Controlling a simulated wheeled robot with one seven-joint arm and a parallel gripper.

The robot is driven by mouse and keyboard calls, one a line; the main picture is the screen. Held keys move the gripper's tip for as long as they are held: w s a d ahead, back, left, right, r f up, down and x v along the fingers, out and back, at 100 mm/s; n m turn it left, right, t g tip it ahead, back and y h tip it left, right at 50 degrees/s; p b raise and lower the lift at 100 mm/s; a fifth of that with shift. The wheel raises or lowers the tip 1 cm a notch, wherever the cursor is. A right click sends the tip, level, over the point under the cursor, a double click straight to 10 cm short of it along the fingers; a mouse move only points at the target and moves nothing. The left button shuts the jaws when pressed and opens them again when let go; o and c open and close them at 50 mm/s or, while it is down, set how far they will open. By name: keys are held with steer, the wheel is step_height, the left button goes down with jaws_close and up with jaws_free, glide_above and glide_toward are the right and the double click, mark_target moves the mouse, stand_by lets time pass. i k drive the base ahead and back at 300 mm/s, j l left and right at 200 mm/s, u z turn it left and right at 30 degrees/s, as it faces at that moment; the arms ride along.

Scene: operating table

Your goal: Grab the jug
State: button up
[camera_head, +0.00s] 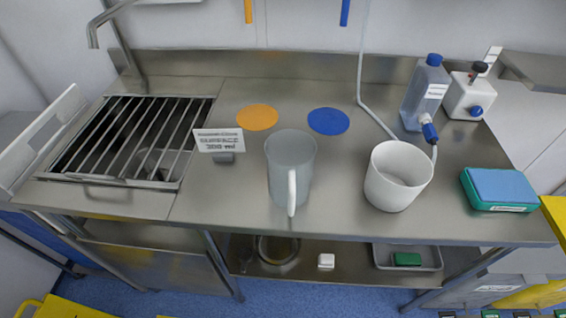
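A grey translucent jug (280,165) stands upright on the steel table, near the middle of its front half. Its white handle (292,191) faces the front edge of the table. The jug's top is open and it looks empty. My gripper is not in this view, so its position relative to the jug cannot be seen.
A white bucket (390,183) stands right of the jug. A small sign (219,141) stands to its left, beside a barred sink (130,140). Orange (257,117) and blue (328,121) discs lie behind. Bottles (424,90) and a teal box (500,188) are at right.

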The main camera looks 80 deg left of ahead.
mark_target(291, 154)
steer(key=u, duration=2.25)
steer(key=k+j+z, duration=0.2)
steer(key=j+z, duration=0.25)
steer(key=k+j+z, duration=0.2)
steer(key=z, duration=0.25)
